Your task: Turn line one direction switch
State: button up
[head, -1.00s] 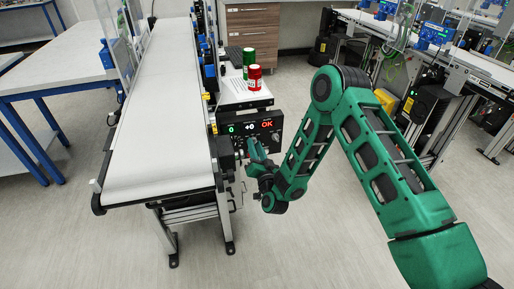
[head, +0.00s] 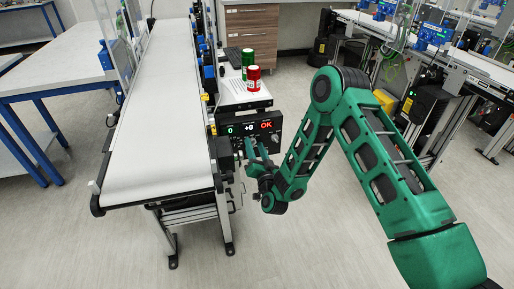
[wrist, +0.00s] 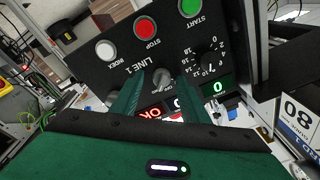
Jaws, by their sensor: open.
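The line one control panel (head: 249,129) hangs at the right side of the white belt, with lit readouts "0", "+0" and a red "OK". In the wrist view the panel (wrist: 128,62) appears upside down, marked "LINE 1". A small rotary switch (wrist: 163,78) sits near its middle; its own label is not readable. My gripper (head: 257,146) is open in front of the panel. In the wrist view the two green fingers of my gripper (wrist: 158,90) lie either side of the switch. Whether they touch it is unclear.
A numbered dial (wrist: 208,67) is close to the right finger. Green START (wrist: 191,7), red STOP (wrist: 145,26) and white INDEX (wrist: 105,49) buttons lie beyond the fingertips. The conveyor (head: 158,110) is just left of my gripper. Red (head: 253,78) and green cans stand behind the panel.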

jog(key=v, duration=1)
jog(key=shift+s, duration=0.3)
jog(key=shift+f, duration=0.1)
jog(key=shift+d, duration=0.1)
